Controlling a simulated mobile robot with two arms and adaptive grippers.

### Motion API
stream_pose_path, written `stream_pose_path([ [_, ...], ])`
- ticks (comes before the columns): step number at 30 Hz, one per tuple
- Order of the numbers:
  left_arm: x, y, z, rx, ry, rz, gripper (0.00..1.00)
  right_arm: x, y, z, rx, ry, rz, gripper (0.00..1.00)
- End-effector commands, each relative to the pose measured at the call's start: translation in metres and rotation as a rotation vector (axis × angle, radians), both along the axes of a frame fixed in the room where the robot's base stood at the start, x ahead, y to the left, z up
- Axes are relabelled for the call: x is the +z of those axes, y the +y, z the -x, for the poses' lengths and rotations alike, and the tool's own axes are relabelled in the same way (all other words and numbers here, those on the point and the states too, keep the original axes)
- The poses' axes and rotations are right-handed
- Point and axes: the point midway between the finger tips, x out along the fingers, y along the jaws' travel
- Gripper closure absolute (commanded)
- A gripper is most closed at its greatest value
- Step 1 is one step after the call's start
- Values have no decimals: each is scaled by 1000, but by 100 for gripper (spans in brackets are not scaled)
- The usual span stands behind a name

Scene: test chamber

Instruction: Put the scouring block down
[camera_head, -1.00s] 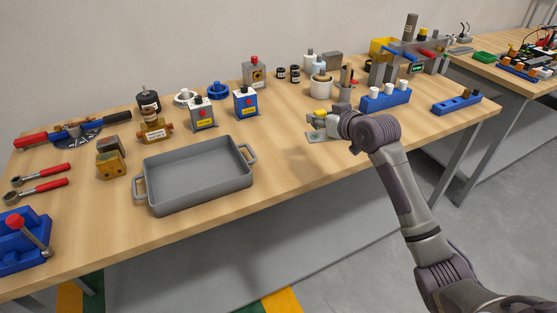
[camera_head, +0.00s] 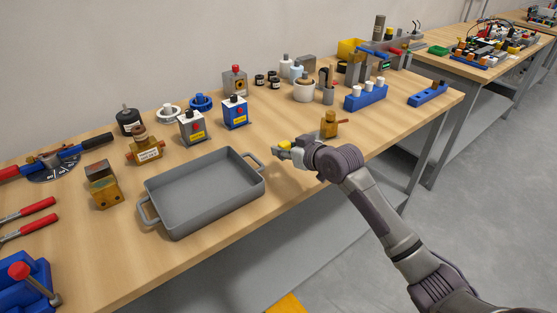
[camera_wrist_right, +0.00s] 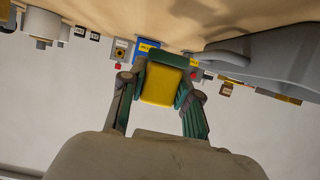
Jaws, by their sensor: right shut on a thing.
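The fingers largely hide the block's sides. My left gripper is not in view.
The grey tray is empty. A brass piece (camera_head: 328,124) stands close behind my right gripper. A white pot (camera_head: 304,90), a blue rack with white pegs (camera_head: 366,97) and blue and grey boxes (camera_head: 235,113) stand further back. Bare table lies around the tray's right end.

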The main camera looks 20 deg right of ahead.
Motion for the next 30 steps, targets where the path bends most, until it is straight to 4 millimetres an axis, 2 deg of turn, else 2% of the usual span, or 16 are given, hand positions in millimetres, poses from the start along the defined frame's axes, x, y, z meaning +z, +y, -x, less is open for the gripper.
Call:
stream_pose_path([
  [6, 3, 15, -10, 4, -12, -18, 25, -12, 15, -9, -1, 0, 0, 92],
  [12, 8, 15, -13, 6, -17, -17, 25, -41, 14, -8, -2, 4, 1, 92],
  [15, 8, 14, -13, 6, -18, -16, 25, -50, 14, -8, -1, 1, 2, 92],
  [27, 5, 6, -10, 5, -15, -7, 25, -55, 14, -8, -1, -1, 2, 92],
  [28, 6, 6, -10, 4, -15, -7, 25, -54, 14, -8, -1, -1, 2, 64],
  [30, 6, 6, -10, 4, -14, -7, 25, -54, 14, -8, -1, -1, 2, 52],
])
